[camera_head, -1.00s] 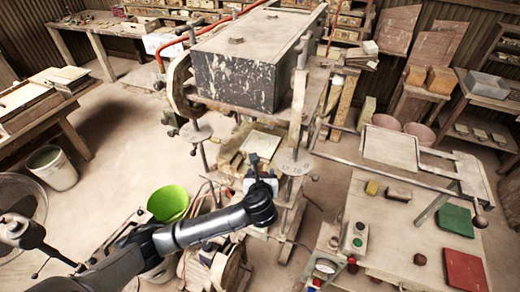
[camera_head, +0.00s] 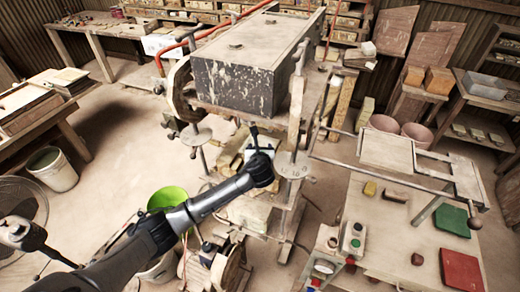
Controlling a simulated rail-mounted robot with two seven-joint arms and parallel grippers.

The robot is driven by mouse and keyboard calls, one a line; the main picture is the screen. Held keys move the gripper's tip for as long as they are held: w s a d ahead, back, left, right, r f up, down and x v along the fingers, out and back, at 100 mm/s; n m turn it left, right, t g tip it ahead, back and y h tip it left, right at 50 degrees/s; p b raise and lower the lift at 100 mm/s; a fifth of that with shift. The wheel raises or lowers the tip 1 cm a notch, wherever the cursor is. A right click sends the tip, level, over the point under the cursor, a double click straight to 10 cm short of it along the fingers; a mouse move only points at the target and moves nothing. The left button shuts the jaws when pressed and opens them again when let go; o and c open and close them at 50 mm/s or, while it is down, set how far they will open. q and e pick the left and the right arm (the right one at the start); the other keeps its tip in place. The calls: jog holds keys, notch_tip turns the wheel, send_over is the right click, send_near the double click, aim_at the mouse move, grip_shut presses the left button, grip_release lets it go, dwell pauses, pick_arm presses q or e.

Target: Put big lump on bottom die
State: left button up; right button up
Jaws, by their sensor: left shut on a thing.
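My left gripper (camera_head: 265,148) reaches from the lower left into the open middle of the press, below its big dark block (camera_head: 235,82). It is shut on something. Its own body hides what it holds, so I cannot make out the big lump. The bottom die, a pale plate between the press posts, is mostly hidden behind the gripper. I cannot tell whether the held thing touches it. My right gripper does not show.
Press posts with round discs (camera_head: 293,164) stand close on both sides of the gripper.

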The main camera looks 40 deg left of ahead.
pick_arm(q)
jog(key=shift+f, duration=0.1)
dwell(0.3)
jog(key=o, duration=1.2)
jog(key=shift+f, duration=0.1)
jog(key=shift+c, duration=0.2)
